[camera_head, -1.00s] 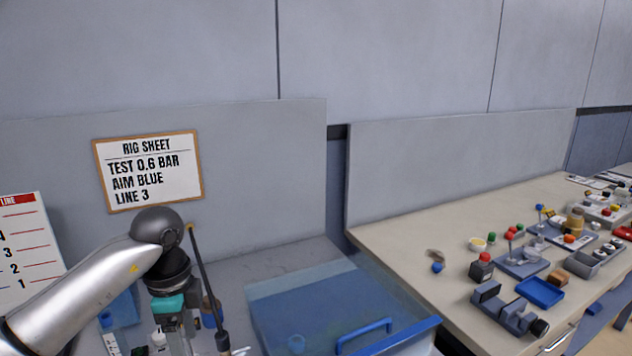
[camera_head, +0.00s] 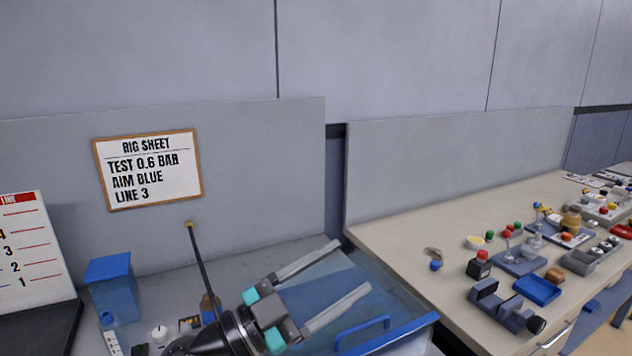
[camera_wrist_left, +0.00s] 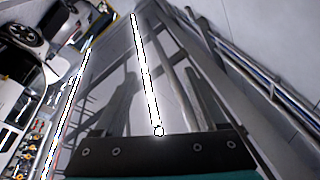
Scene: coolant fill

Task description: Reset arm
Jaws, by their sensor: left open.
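My left gripper (camera_head: 352,267) is open and empty. Its two pale fingers are spread and point up to the right, in front of the clear blue box (camera_head: 411,331) with a blue handle (camera_head: 362,334). In the left wrist view its dark base (camera_wrist_left: 150,147) fills the bottom, and nothing shows held between the fingers. I cannot tell whether the gripper touches the box. The left arm's wrist rises from the bottom edge of the head view. My right gripper is in no view.
A thin dark rod (camera_head: 203,270) stands just left of the gripper. A blue-lidded container (camera_head: 110,270), a line board (camera_head: 22,242) and a rig sheet (camera_head: 148,168) are at left. A bench (camera_head: 400,235) with several small parts is at right, beyond a gap.

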